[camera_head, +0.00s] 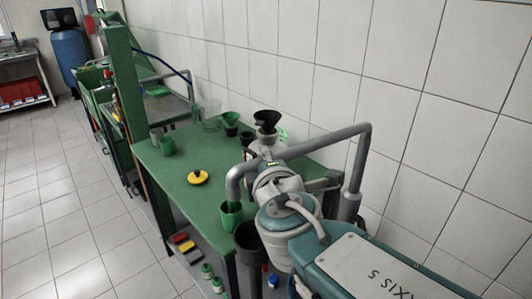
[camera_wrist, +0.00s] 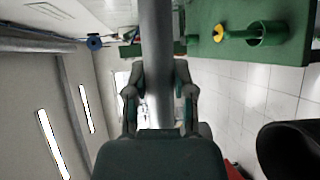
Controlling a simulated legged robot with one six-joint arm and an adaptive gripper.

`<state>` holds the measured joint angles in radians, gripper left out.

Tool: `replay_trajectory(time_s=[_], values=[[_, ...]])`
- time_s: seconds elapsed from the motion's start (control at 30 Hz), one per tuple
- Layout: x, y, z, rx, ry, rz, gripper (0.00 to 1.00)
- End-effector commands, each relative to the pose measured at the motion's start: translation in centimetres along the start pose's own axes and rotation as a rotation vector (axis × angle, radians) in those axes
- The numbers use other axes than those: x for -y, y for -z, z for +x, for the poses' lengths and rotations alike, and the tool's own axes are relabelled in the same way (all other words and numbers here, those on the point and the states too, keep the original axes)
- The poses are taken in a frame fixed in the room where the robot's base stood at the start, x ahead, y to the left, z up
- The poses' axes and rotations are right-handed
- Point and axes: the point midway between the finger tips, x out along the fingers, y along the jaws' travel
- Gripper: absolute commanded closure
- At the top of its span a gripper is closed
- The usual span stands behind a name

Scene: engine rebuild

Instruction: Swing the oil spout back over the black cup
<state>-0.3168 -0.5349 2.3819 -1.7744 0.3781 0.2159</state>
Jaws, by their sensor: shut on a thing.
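The grey oil spout (camera_head: 310,143) is a bent pipe that rises from a post at the right, runs left and turns down. Its down-turned end (camera_head: 234,188) shows right above a green cup (camera_head: 231,217) at the table's near edge. The black cup (camera_head: 249,240) is a tall dark cylinder just right of and nearer than the green cup; a large dark rim in the wrist view (camera_wrist: 290,150) looks like it. My gripper (camera_wrist: 159,100) is shut around the spout's pipe, one finger on each side. In the head view my wrist hides part of the grip.
Bottles and coloured blocks sit below. A tiled wall stands close behind; the floor at left is clear.

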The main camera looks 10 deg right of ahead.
Motion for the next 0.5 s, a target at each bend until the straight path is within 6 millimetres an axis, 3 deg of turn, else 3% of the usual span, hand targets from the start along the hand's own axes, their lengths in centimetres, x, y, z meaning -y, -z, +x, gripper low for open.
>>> replay_trajectory(time_s=[0.5], values=[[1.5, -2.3, -3.9, -0.159, 0.005, -0.027, 1.0]])
